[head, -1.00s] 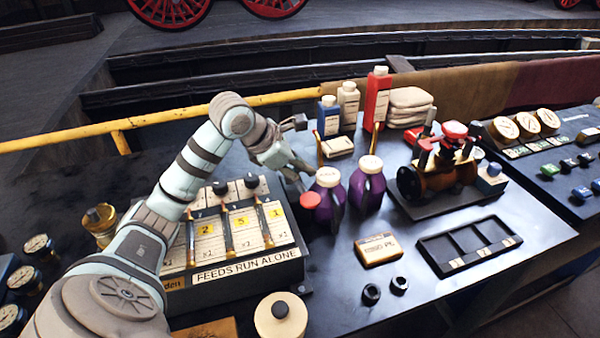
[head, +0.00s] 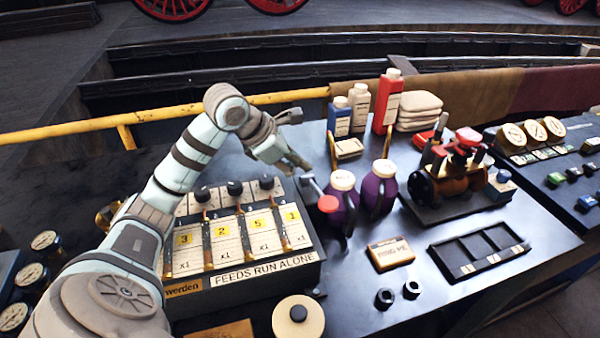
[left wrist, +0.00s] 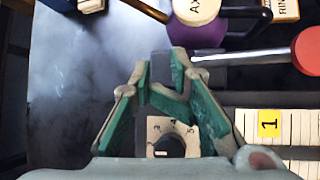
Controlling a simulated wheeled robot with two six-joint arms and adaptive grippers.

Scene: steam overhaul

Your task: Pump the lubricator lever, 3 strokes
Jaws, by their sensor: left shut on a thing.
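The lubricator (head: 300,262) is a dark box with white numbered feed panels, black knobs and a "FEEDS RUN ALONE" label. Its lever (head: 311,186) sticks out by the far right corner and ends in a red knob (head: 327,204). My left gripper (head: 297,162) is at the lever's inner end, away from the knob. The exact contact is partly hidden by the fingers. My right gripper is out of view.
Two purple oil cans (head: 379,187) stand close to the red knob. Bottles (head: 387,100) stand behind them. A valve assembly (head: 450,180) and a black tray (head: 478,248) lie right. A dial (left wrist: 168,146) shows between the fingers in the wrist view.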

